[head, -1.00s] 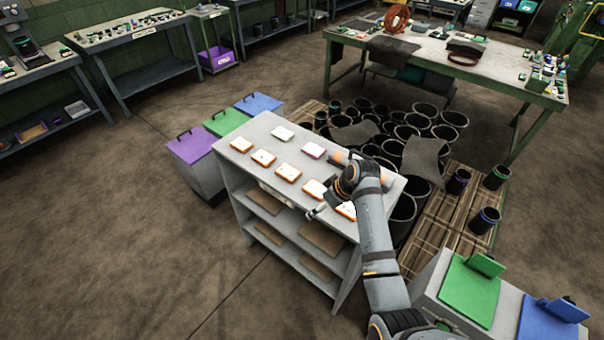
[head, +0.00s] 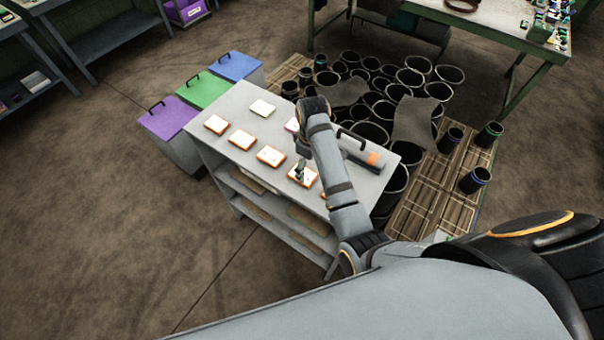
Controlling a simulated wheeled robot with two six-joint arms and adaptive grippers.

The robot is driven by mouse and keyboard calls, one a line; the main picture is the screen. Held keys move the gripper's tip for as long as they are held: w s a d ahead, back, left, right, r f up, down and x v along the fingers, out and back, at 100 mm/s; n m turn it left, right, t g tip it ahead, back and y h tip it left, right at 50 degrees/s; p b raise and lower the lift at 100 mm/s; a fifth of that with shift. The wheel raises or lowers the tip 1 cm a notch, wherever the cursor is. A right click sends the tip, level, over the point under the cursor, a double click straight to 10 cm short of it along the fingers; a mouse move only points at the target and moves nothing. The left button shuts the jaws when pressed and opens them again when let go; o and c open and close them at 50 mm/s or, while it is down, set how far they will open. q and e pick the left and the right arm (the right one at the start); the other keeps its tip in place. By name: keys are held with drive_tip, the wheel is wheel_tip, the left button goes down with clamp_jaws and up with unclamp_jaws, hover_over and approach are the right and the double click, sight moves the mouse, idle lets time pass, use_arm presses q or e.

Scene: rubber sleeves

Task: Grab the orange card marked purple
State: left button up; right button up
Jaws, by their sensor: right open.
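Several orange-edged white cards lie in a row on the grey shelf top (head: 226,158): the leftmost card (head: 216,124), a second card (head: 242,139), a third card (head: 271,156), a fourth card (head: 304,175) and one mostly hidden behind my arm. Their markings are too small to read, so I cannot tell which is marked purple. My right gripper (head: 300,172) points down at the fourth card, open; I cannot tell whether it touches it. My left gripper is not in view.
A pale card (head: 262,107) and a pinkish card (head: 292,125), partly hidden by my arm, lie behind the row. A grey cylinder with an orange band (head: 362,151) lies at right. Purple (head: 168,117), green (head: 204,90) and blue (head: 236,67) lidded bins stand at left.

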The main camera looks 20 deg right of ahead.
sight(308, 177)
drive_tip(key=shift+a+f+p, duration=0.2)
drive_tip(key=shift+f+p, duration=0.85)
drive_tip(key=shift+f, duration=0.15)
wheel_tip(308, 177, down, 3)
drive_tip(key=shift+a+r, duration=0.1)
drive_tip(key=shift+r, duration=0.05)
drive_tip(key=shift+w, duration=0.1)
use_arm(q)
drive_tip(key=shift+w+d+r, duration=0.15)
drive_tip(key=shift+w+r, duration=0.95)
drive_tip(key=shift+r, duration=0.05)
use_arm(e)
drive_tip(key=c, duration=1.2)
